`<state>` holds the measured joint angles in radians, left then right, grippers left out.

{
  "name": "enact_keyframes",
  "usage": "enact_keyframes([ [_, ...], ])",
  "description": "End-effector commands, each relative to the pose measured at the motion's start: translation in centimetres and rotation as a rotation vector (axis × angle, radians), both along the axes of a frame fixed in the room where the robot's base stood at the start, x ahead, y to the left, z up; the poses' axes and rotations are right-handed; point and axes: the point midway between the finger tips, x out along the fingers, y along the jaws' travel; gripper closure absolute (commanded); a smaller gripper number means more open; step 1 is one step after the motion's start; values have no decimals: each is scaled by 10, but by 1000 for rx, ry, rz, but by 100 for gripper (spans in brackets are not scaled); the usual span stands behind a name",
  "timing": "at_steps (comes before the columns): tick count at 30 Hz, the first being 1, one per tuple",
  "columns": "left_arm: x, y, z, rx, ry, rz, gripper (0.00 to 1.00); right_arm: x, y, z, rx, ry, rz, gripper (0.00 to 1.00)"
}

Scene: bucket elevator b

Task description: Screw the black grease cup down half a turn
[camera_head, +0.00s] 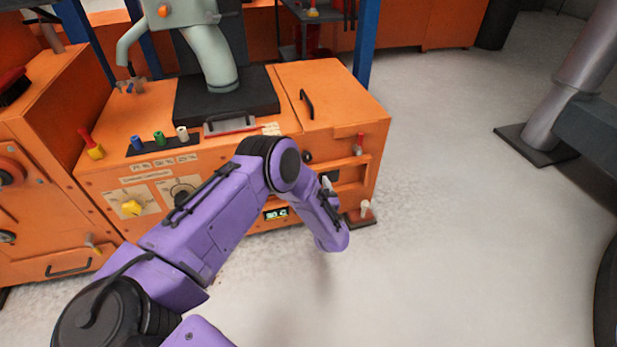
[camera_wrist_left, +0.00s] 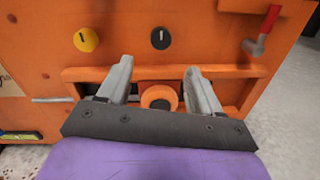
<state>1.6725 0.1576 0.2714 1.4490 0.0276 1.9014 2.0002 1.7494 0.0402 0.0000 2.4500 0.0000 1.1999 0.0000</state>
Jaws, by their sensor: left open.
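The black grease cup (camera_wrist_left: 160,38) is a round black cap with a white mark on the orange machine front, upper middle of the left wrist view. A small dark round shape (camera_head: 307,157) beside my arm in the head view appears to be the same cup. My left gripper (camera_wrist_left: 158,68) is open, its two grey fingers pointing at the machine front just below the black cup, with nothing held. A gap shows between the fingertips and the cup. In the head view my purple forearm hides most of this gripper. My right gripper is in neither view.
A yellow round cap (camera_wrist_left: 87,39) sits left of the black cup. An orange round knob (camera_wrist_left: 158,97) shows between the fingers, below an orange rail (camera_wrist_left: 235,71). A red-handled lever (camera_wrist_left: 262,30) sticks out at right. The floor (camera_head: 460,240) right of the machine is clear.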

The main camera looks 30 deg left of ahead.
Motion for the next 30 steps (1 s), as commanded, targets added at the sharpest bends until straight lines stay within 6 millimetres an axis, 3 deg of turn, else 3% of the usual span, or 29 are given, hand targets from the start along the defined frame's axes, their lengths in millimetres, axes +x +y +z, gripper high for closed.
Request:
enact_keyframes([
  [15,68,67,0,-7,-11,0,35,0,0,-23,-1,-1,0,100],
  [25,73,72,2,-7,-10,-2,35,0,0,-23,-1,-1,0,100],
  [26,73,72,2,-7,-9,-2,39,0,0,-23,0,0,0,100],
  [30,73,72,2,-7,-9,-2,84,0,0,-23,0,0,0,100],
])
